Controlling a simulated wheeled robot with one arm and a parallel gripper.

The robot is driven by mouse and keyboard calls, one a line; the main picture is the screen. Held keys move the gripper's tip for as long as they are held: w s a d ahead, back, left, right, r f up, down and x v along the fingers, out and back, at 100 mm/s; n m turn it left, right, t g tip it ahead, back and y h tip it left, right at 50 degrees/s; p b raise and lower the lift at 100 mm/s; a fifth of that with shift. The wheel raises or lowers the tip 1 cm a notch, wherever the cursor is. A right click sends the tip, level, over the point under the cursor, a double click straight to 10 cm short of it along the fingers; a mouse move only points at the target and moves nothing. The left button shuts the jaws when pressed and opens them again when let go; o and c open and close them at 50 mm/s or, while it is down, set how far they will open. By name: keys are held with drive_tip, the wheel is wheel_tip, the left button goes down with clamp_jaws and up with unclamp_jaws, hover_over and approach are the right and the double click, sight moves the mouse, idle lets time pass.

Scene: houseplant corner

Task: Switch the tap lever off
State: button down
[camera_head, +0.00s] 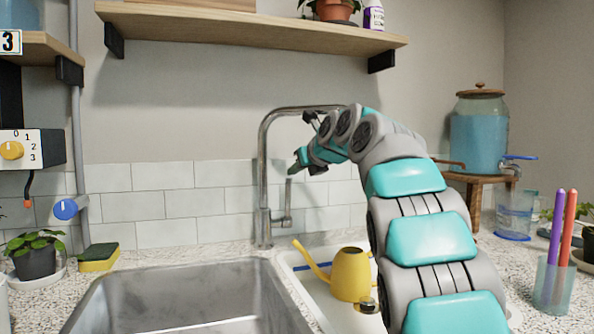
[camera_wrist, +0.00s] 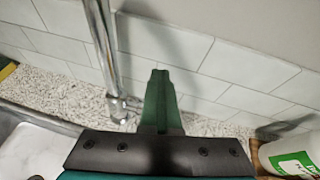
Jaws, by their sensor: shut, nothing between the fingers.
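The steel tap (camera_head: 263,180) stands behind the sink, with a tall neck arching right. Its lever (camera_head: 287,202) is a thin upright bar on the right of the tap's base. My gripper (camera_head: 293,170) is shut and empty, pointing down-left at the lever's upper end; I cannot tell whether they touch. In the wrist view, my gripper's green fingers (camera_wrist: 160,76) are closed together, right of the tap column (camera_wrist: 98,40). The lever's side fitting (camera_wrist: 124,106) shows low beside the column; the fingers may hide the lever. No running water is visible.
The sink (camera_head: 180,290) lies in front of the tap. A yellow watering can (camera_head: 350,275) stands on the drainer below my arm. A shelf (camera_head: 250,27) hangs above. A water dispenser (camera_head: 478,135) stands at right, and a blue valve knob (camera_head: 66,209) at left.

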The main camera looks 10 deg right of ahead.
drive_tip(key=shift+f, duration=0.1)
drive_tip(key=v, duration=0.7)
drive_tip(key=shift+s+r, duration=0.3)
drive_tip(key=shift+d, duration=0.1)
